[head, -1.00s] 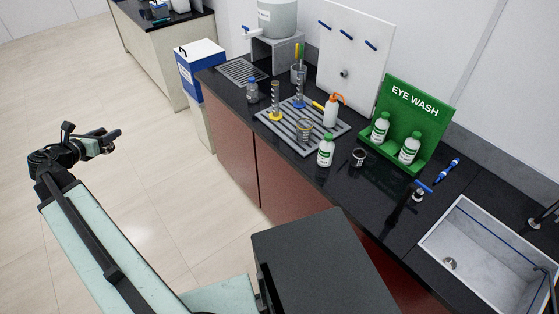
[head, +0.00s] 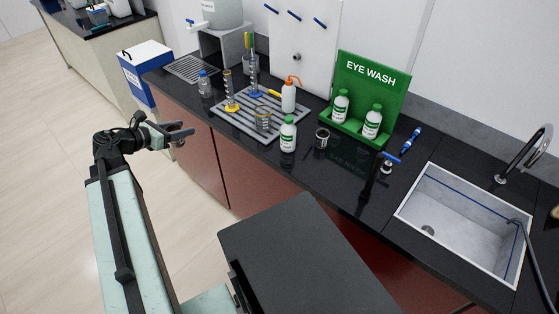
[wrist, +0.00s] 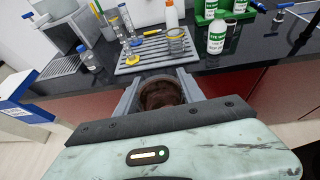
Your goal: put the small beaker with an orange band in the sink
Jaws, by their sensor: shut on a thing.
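My gripper (head: 178,134) is shut on a small clear round vessel, which looks like a small beaker (wrist: 160,92). In the wrist view it sits between the two jaws, and the dark red cabinet front shows through it. I cannot make out the colour of any band on it. My gripper is out in front of the counter's left part, over the floor side. The sink (head: 452,216) is a pale basin set in the counter at the right of the head view, far from my gripper.
A grey rack (head: 245,125) holds cylinders, a wash bottle (head: 289,95) and a yellow-banded beaker (head: 263,119). A white bottle (head: 288,134), a dark cup (head: 322,138), the eye wash stand (head: 385,75) and a blue-handled tap (head: 386,165) stand towards the sink. A faucet (head: 525,150) rises behind it.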

